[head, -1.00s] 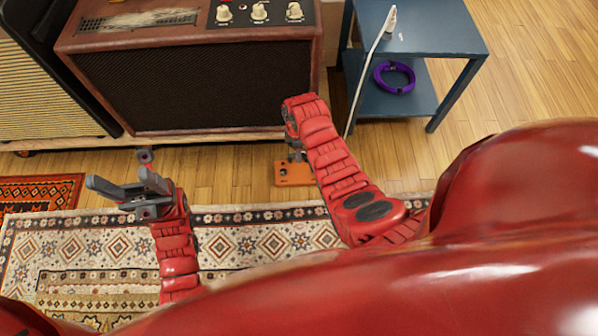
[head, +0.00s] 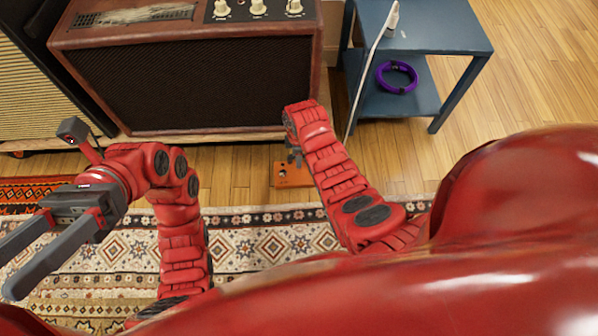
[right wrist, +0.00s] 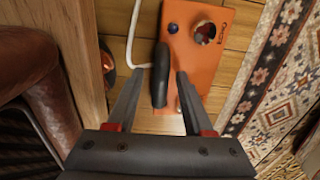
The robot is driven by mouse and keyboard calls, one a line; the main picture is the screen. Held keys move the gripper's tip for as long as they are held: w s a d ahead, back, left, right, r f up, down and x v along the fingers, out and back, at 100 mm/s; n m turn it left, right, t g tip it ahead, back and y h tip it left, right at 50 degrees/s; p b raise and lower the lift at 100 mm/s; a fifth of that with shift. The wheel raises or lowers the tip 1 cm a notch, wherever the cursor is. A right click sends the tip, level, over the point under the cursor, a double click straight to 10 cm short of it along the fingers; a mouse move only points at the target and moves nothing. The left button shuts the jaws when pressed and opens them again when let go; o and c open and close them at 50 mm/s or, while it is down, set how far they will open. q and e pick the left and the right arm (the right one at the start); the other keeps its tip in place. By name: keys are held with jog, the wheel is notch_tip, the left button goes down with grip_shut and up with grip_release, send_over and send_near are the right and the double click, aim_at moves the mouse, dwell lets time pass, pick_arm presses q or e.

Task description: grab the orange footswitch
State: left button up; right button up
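The orange footswitch (head: 282,178) lies on the wood floor by the rug's edge, partly hidden by my right arm in the head view. In the right wrist view the footswitch (right wrist: 205,50) shows a round metal switch, a dark blue knob and a black plug (right wrist: 161,75) with a white cable at its left side. My right gripper (right wrist: 160,76) is open above the footswitch's left edge, with the plug between its fingers in the picture. Contact cannot be told. My left gripper (head: 10,268) is open and empty over the rug at far left.
A brown amp (head: 190,85) stands behind the footswitch on a low wooden base. A blue side table (head: 450,40) with a purple coiled cable (head: 396,77) is at right. The white cable (head: 366,75) hangs from its top. A patterned rug (head: 290,238) covers the floor in front.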

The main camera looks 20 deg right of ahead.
grip_shut()
dwell(1.2)
